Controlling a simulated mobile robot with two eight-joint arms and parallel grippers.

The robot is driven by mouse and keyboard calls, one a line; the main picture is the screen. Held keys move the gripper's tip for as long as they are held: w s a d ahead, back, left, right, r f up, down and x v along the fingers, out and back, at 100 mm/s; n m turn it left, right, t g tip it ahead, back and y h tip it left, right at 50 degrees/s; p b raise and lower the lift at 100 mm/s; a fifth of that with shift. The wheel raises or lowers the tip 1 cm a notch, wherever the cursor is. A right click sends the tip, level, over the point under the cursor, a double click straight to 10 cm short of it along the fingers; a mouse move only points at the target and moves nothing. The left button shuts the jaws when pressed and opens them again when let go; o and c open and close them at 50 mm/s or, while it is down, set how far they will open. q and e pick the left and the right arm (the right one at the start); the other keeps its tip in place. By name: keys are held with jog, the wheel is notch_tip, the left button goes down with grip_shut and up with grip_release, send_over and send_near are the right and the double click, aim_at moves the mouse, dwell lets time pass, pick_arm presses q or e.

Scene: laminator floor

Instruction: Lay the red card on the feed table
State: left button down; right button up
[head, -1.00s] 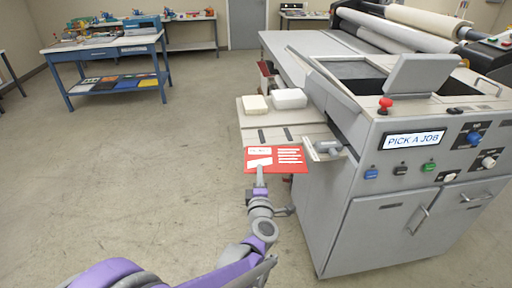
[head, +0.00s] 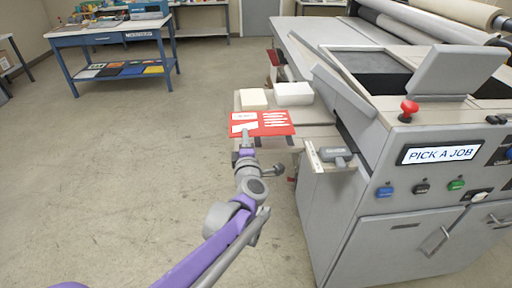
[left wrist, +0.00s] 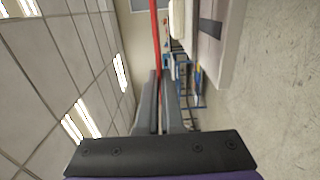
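The red card (head: 275,122) has white print and lies flat in my left gripper (head: 246,138). It also shows edge-on as a thin red strip in the left wrist view (left wrist: 155,35), between the fingers of the left gripper (left wrist: 160,88). The feed table (head: 312,113) is a pale shelf on the laminator's side; it also shows in the left wrist view (left wrist: 226,45). The card is level and over the table's near part, with a gap below it in the wrist view. The card hides part of the table. My right gripper is not in view.
Two white blocks, one cream (head: 253,99) and one whiter (head: 294,94), sit on the back of the feed table. A grey clamp-like part (head: 335,154) is at its right front. The laminator (head: 400,240) stands right, its screen reading "PICK A JOB". Floor at left is clear.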

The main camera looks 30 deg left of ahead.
pick_arm(q)
notch_tip(320, 180, down, 8)
jog(key=b, duration=0.1)
jog(key=shift+s+r, duration=0.2)
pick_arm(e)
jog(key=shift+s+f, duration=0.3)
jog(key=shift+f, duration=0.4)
pick_arm(q)
jog(key=shift+f, duration=0.15)
jog(key=c, duration=1.1)
grip_release()
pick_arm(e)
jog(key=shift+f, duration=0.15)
pick_arm(q)
jog(key=shift+o, duration=0.2)
